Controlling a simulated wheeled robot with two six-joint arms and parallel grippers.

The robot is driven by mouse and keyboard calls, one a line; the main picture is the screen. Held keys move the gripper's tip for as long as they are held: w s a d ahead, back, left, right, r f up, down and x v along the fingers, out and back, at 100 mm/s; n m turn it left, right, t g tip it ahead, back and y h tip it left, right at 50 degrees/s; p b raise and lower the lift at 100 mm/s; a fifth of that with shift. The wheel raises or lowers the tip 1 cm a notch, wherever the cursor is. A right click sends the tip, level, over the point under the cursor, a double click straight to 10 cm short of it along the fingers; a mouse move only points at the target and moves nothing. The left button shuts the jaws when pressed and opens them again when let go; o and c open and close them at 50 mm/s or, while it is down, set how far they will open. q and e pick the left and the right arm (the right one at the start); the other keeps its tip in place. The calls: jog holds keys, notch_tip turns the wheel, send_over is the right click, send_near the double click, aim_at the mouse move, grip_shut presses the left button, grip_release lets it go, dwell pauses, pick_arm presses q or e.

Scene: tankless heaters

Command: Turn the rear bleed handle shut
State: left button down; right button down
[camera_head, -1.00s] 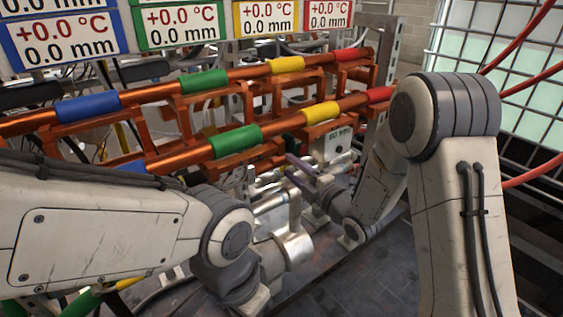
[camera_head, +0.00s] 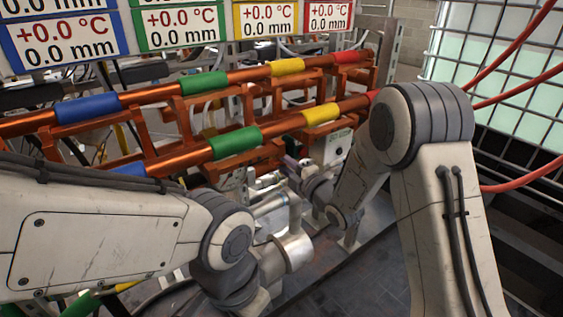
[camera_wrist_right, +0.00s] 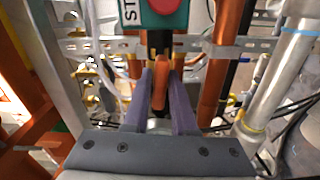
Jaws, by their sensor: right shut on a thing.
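My right gripper (camera_head: 291,165) reaches in among the pipework under the lower copper pipe in the head view. In the right wrist view its two purple fingers (camera_wrist_right: 161,82) are shut on an orange handle (camera_wrist_right: 161,92), which stands between them. I cannot tell from these frames whether this is the rear bleed handle, and how far it is turned is unclear. In the head view the handle is hidden by my right wrist and fingers. My left arm comes in from the left, and its gripper does not show.
A red button on a green plate (camera_wrist_right: 163,8) sits just beyond the fingers. A silver pipe (camera_wrist_right: 277,85) stands to the right, and an orange frame (camera_wrist_right: 30,95) to the left. Copper pipes with coloured bands (camera_head: 235,140) cross above. A caged white tank (camera_head: 510,75) stands at right.

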jog(key=shift+m, duration=0.4)
jog(key=m, duration=0.2)
jog(key=shift+m+b, duration=0.3)
jog(key=shift+m, duration=0.1)
jog(key=m, duration=0.9)
jog(key=shift+p, duration=0.3)
jog(key=shift+m+p, duration=0.45)
jog(key=shift+m, duration=1.55)
jog(key=c, duration=0.8)
grip_release()
